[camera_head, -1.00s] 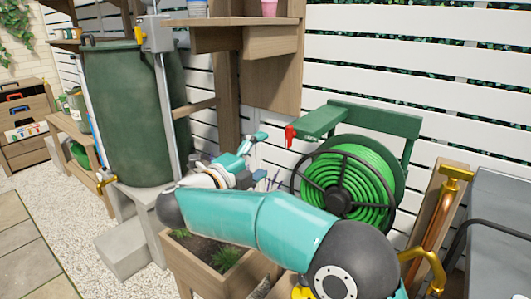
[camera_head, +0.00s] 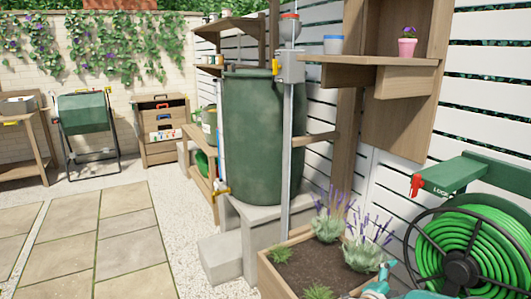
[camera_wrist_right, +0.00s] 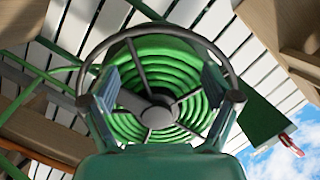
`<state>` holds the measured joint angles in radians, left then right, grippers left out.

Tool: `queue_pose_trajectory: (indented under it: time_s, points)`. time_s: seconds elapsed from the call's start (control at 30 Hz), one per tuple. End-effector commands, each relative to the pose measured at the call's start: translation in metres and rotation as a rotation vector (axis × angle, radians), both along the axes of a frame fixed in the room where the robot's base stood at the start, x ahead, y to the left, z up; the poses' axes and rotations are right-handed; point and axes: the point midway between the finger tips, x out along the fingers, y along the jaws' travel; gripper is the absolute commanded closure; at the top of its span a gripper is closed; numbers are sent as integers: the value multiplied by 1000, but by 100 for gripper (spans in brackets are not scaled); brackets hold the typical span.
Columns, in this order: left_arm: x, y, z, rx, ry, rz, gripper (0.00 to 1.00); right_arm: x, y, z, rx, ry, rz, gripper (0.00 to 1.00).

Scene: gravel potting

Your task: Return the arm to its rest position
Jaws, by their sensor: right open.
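My right arm shows only as a few teal parts at the bottom right edge of the head view, with the right gripper (camera_head: 383,278) partly cut off by the frame. It is beside the planter, in front of the hose reel (camera_head: 460,268). In the right wrist view the two fingers of the right gripper (camera_wrist_right: 160,97) stand wide apart with nothing between them. The green hose reel (camera_wrist_right: 150,60) fills the space beyond the fingers, apart from them as far as I can tell. My left gripper is in neither view.
A wooden planter (camera_head: 276,281) with soil and lavender stands left of the gripper. Behind it are a green water barrel (camera_head: 262,135), a concrete block (camera_head: 220,258) and a wooden shelf (camera_head: 365,72) with a pink pot (camera_head: 407,47). Paving (camera_head: 75,235) at left is clear.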

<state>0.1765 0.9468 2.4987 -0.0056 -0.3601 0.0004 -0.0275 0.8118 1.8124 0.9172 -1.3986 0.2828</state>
Motion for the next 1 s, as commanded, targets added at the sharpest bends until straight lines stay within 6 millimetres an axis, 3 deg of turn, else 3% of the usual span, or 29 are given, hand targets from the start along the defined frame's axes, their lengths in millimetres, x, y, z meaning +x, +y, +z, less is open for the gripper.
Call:
queue_pose_trajectory:
  time_s: [0.03, 0.2, 0.27, 0.4, 0.57, 0.8, 0.87, 0.9, 1.0]
  points:
    - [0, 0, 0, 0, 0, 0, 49, -7, 4, -42, 2, 119, 88, 12]
    - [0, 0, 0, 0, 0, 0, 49, -50, 44, -158, 60, 466, 411, 12]
    - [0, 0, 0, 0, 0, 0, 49, -74, 64, -192, 91, 581, 530, 12]
    - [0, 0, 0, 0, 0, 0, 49, -144, 117, -251, 176, 827, 809, 12]
    - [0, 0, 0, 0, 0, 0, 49, -220, 170, -280, 245, 1031, 1099, 12]
    - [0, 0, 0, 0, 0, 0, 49, -316, 220, -283, 301, 1255, 1479, 12]
    - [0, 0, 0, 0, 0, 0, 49, -333, 226, -283, 306, 1309, 1564, 12]
    - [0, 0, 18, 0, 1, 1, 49, -331, 225, -264, 298, 1307, 1566, 12]
    - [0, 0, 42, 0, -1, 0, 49, -330, 225, -241, 298, 1304, 1560, 12]
